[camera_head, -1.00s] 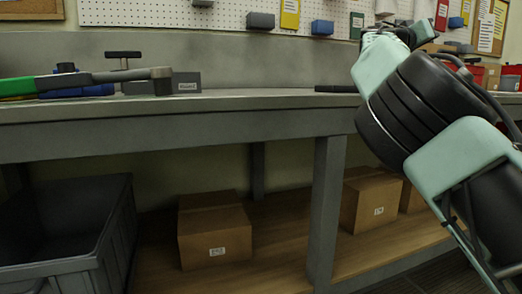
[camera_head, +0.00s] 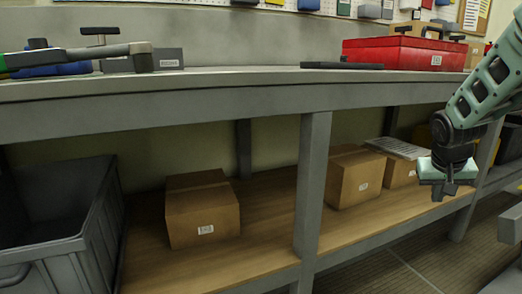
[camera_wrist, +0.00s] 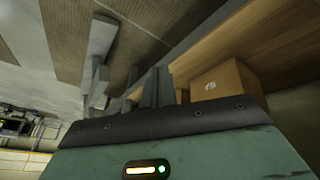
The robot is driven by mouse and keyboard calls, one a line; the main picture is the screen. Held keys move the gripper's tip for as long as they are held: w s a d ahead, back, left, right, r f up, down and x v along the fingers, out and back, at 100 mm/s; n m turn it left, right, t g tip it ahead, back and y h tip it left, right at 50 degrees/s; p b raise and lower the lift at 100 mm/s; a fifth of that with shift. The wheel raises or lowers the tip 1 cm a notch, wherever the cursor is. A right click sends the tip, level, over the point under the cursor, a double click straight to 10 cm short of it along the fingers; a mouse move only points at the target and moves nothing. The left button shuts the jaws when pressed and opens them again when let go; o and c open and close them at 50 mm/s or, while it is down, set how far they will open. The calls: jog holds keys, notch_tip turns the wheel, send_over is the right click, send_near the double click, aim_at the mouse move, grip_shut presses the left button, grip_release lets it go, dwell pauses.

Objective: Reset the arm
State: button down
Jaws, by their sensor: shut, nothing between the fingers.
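My arm comes in from the right edge in the head view, with a pale green forearm. My gripper (camera_head: 447,192) hangs at its end, pointing down, in front of the bench's lower shelf. It holds nothing. In the wrist view the two dark fingers of my gripper (camera_wrist: 157,85) stand close together beyond the green wrist housing. Nothing shows between them.
A grey workbench (camera_head: 250,107) runs across the view, with a red toolbox (camera_head: 400,54) and a dark flat item (camera_head: 341,65) on top. Cardboard boxes (camera_head: 202,212) stand on its wooden lower shelf. A dark bin (camera_head: 75,235) is at lower left.

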jog(key=s+a+f+n+g+y, duration=0.1)
jog(key=s+a+f+n+y, duration=0.15)
jog(key=s+a, duration=0.5)
jog(key=s+a+f+n+y, duration=0.1)
jog(key=s+a+f+n, duration=0.15)
jog(key=s+a, duration=0.55)
jog(key=s+a+r+n+g+p, duration=0.1)
jog(key=s+a+r+n, duration=0.15)
jog(key=s+a, duration=0.5)
jog(key=s+a+r+n+g+p, duration=0.1)
jog(key=s+a+n, duration=0.4)
jog(key=a, duration=0.4)
notch_tip(320, 180, up, 38)
jog(key=s+p, duration=0.1)
jog(key=p, duration=3.7)
jog(key=shift+s+m+g+y, duration=0.2)
jog(key=shift+m+g+y, duration=0.1)
jog(key=shift+m+y, duration=0.05)
jog(key=shift+s+r, duration=0.15)
jog(key=shift+s, duration=0.1)
